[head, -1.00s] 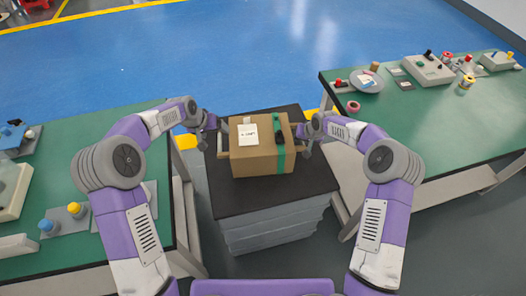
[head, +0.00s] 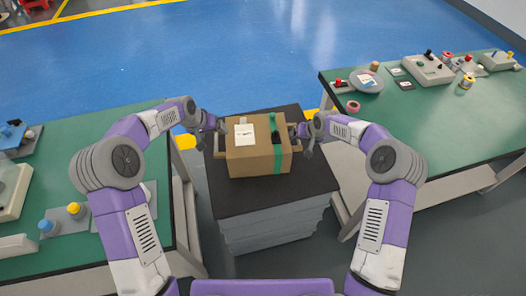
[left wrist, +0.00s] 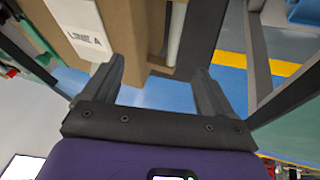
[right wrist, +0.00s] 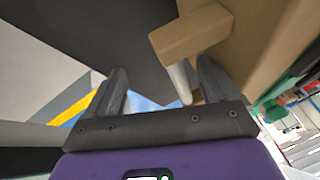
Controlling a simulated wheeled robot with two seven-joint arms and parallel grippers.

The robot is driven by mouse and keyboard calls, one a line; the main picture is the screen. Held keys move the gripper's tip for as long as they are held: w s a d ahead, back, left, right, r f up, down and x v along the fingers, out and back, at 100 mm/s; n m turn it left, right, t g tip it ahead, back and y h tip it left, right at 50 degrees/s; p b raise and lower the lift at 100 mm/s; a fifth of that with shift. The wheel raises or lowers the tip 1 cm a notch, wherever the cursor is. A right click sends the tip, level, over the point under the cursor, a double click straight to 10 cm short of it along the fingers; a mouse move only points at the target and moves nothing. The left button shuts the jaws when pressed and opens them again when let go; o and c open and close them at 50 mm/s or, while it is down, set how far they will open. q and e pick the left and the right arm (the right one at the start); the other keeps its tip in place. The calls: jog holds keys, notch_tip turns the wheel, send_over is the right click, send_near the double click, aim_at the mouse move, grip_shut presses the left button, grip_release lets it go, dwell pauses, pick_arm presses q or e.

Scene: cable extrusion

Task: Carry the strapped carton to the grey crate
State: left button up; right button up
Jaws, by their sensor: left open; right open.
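The strapped carton (head: 257,161) is brown, with a green strap near its right end and a white label on top. It sits upright on the black top (head: 235,199) of a grey, ribbed, crate-like stack (head: 270,233). My left gripper (head: 221,126) is open at the carton's left end. In the left wrist view its fingers (left wrist: 160,68) are either side of a pale rod and tan handle block. My right gripper (head: 297,131) is open at the right end. In the right wrist view its fingers (right wrist: 162,72) flank a tan handle block (right wrist: 190,33) with a pale rod.
Another green-topped table (head: 420,120) at the right holds a round plate, tape rolls and boxes. Both tables flank the stack closely. Open blue floor (head: 260,50) lies beyond.

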jog(key=v, duration=1.1)
jog(key=shift+s+a, duration=0.15)
jog(key=shift+r, duration=0.1)
